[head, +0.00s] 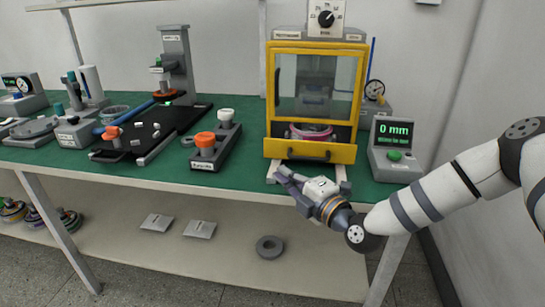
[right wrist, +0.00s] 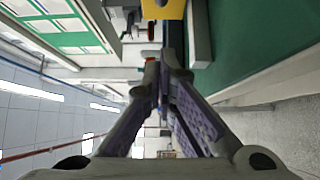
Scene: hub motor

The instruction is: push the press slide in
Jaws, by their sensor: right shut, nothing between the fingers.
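The press (head: 269,95) is a yellow-framed box with a clear window on the green bench. Its slide has a yellow front (head: 309,151) with a dark handle slot, at the bottom of the frame. A pink ringed part (head: 310,131) sits behind that front, partly hidden by it. The slide looks at least partly out; how far is hard to tell. My right gripper (head: 281,174) is shut and empty, below and in front of the slide front at the bench edge. In the right wrist view its fingertips (right wrist: 163,62) meet below a yellow piece (right wrist: 163,9). My left gripper is out of view.
A grey gauge box (head: 396,155) reading 0 mm with a green button stands right of the press. A fixture with orange and white knobs (head: 205,146) stands to its left. A black tray (head: 150,133) lies farther left. The lower shelf (head: 225,254) holds a ring and plates.

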